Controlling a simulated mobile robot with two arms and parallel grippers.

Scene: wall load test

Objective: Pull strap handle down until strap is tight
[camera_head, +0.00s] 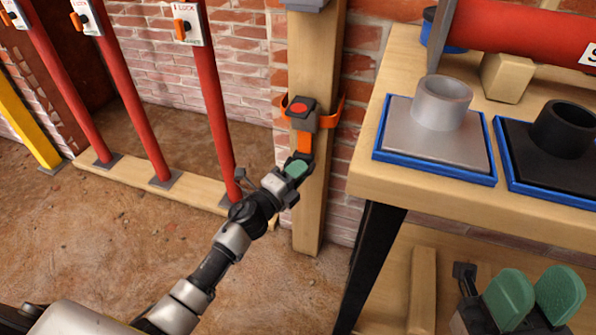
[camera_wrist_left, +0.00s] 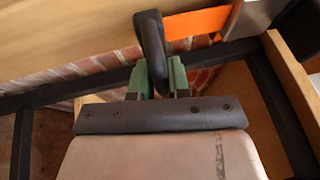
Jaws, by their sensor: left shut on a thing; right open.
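The orange strap (camera_head: 304,143) hangs from a grey ratchet box (camera_head: 302,112) with a red button, fixed on an upright wooden post (camera_head: 309,210). An orange band runs around the post at the box. The dark strap handle (camera_head: 303,157) is at the lower end of the strap. My left gripper (camera_head: 297,167) is shut on the handle, just below the box. In the left wrist view, the handle (camera_wrist_left: 151,45) stands between the green fingers of the left gripper (camera_wrist_left: 158,78), with the orange strap (camera_wrist_left: 197,22) leading right. My right gripper (camera_head: 533,298) is open and empty at the lower right.
A wooden table (camera_head: 364,170) stands right of the post, its black leg (camera_head: 371,255) near my left arm. It carries blue-edged plates with a grey cylinder (camera_head: 442,103) and a black cylinder (camera_head: 567,128), and a red tube (camera_head: 530,30). Red poles (camera_head: 213,100) stand left.

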